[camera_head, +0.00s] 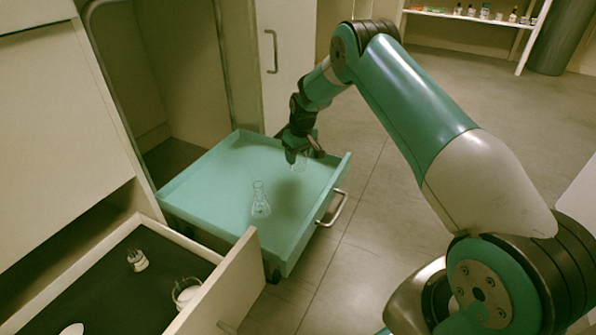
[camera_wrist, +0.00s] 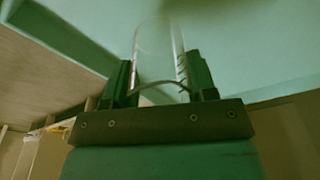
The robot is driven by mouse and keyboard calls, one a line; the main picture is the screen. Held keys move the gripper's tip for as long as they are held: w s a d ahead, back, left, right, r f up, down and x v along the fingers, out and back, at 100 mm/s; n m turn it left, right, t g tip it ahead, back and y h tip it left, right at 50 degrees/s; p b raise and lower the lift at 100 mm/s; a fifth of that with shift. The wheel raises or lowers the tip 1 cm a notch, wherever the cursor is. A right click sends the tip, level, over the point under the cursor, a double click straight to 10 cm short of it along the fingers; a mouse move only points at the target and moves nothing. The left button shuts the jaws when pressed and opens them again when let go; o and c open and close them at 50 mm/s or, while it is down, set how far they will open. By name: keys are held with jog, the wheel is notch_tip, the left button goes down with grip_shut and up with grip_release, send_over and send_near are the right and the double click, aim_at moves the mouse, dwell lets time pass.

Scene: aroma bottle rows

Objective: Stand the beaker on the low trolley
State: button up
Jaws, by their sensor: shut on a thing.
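My gripper (camera_head: 300,152) is over the right part of the low trolley (camera_head: 213,187), a teal tray-topped cart with a raised rim. It is shut on the clear glass beaker (camera_head: 300,163), which shows only faintly below the fingers. In the wrist view the beaker (camera_wrist: 158,58) stands between the two dark fingers (camera_wrist: 160,80), with graduation marks on its right side. The beaker looks close to the trolley top; I cannot tell whether its base touches.
A clear conical flask (camera_head: 260,200) stands on the trolley, left of and nearer than the beaker. An open drawer (camera_head: 215,290) at lower left holds glassware (camera_head: 186,292) and a small white item (camera_head: 138,260). The trolley has a metal handle (camera_head: 332,208). A shelf with bottles (camera_head: 470,15) is far back.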

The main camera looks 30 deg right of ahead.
aim_at(298, 165)
jog(key=shift+f+b, duration=1.15)
jog(key=shift+f, duration=0.9)
jog(key=shift+f, duration=0.2)
jog(key=o, duration=0.9)
jog(key=shift+r, duration=0.15)
